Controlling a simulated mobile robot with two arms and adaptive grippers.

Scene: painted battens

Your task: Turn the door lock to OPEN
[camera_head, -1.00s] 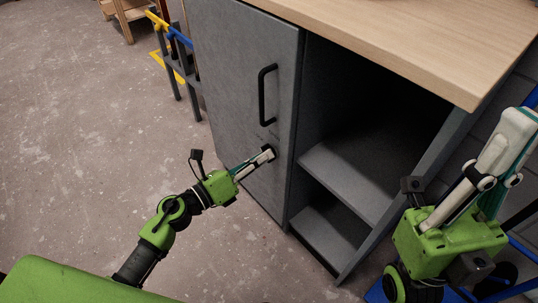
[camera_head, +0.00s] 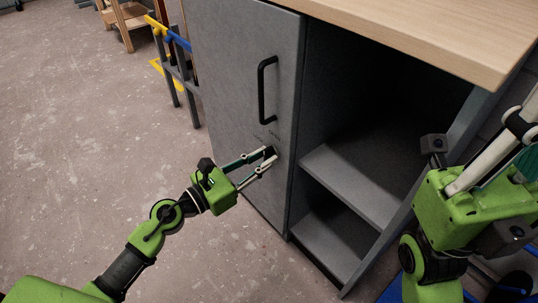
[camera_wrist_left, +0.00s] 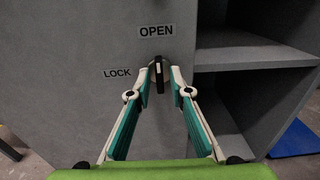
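The grey cabinet door (camera_head: 235,75) stands closed and carries a small dark lock knob (camera_wrist_left: 158,76) below its handle. In the left wrist view the knob's narrow grip stands upright, pointing at the OPEN label (camera_wrist_left: 156,30). The LOCK label (camera_wrist_left: 117,72) is to its left. My left gripper (camera_head: 272,157) is at the knob; its fingertips (camera_wrist_left: 162,70) are on either side of the grip, slightly apart, with a gap visible on the right. Contact on the left is hard to tell. My right gripper (camera_head: 515,135) is at the right edge, its tips cut off.
A black bar handle (camera_head: 262,90) sticks out above the lock. Open shelves (camera_head: 350,185) are right of the door under a wooden top (camera_head: 430,30). Blue and yellow rails (camera_head: 170,35) stand behind left. The floor (camera_head: 80,130) at left is clear.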

